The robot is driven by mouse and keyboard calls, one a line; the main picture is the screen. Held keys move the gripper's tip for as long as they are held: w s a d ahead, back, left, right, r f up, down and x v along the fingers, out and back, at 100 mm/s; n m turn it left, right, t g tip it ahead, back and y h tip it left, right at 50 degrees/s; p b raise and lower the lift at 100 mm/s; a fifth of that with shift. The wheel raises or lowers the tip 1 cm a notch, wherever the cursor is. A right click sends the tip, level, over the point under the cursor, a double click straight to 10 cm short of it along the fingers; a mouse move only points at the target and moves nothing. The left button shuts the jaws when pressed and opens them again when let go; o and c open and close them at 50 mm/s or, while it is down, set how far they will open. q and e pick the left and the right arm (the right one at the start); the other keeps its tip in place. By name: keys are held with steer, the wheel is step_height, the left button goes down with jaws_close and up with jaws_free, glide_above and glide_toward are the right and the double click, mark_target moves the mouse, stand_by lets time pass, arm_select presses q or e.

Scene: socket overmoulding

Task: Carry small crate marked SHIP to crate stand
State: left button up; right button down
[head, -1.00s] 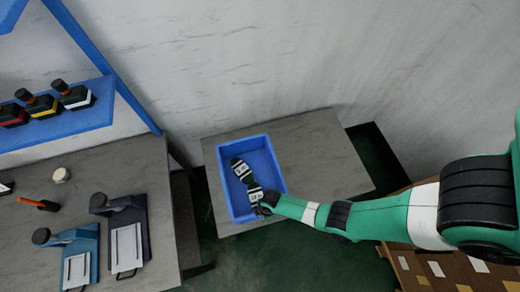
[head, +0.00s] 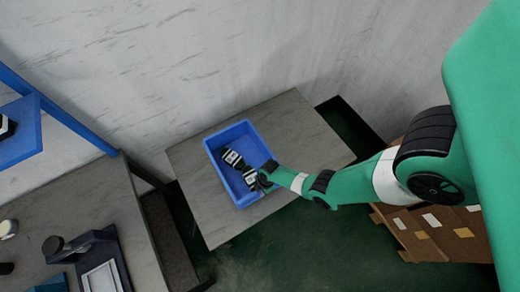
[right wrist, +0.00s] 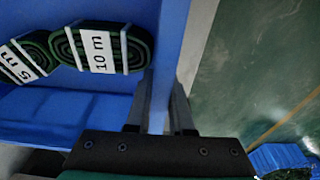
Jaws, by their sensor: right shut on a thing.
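A small blue crate (head: 258,147) sits on a grey-topped table, which may be the crate stand (head: 305,130). Inside lie dark green coils with white labels; the right wrist view reads "10 m" on one coil (right wrist: 100,50) and "5 m" on another (right wrist: 24,64). No SHIP mark can be read. My right gripper (head: 264,180) is at the crate's near right wall. In the right wrist view, its fingers (right wrist: 163,100) straddle the crate wall (right wrist: 172,45) and are shut on it. Whether the crate's base touches the tabletop is unclear. My left gripper is not in view.
A grey workbench (head: 60,225) with a dark clamp-like fixture (head: 95,260) stands at left, a gap apart from the table. A blue shelf (head: 20,140) is above it. A brown pallet-like surface with labels (head: 435,235) is at lower right. The tabletop right of the crate is clear.

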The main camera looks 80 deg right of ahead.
steer(key=shift+w+f+b, duration=0.15)
steer(key=shift+f+b, duration=0.4)
steer(key=shift+f, duration=0.6)
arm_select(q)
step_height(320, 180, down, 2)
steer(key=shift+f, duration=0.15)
arm_select(e)
steer(key=c, duration=0.8)
jaws_free()
steer(key=shift+a, duration=0.1)
steer(key=shift+r, duration=0.1)
steer(key=r+p, duration=0.4)
steer(key=s+r+p, duration=0.1)
steer(key=r+p, duration=0.3)
steer(key=d+r+p, duration=0.1)
steer(key=r+p, duration=0.3)
steer(key=shift+s+d+r+p, duration=0.1)
steer(key=shift+s+p, duration=0.2)
steer(key=shift+p, duration=0.1)
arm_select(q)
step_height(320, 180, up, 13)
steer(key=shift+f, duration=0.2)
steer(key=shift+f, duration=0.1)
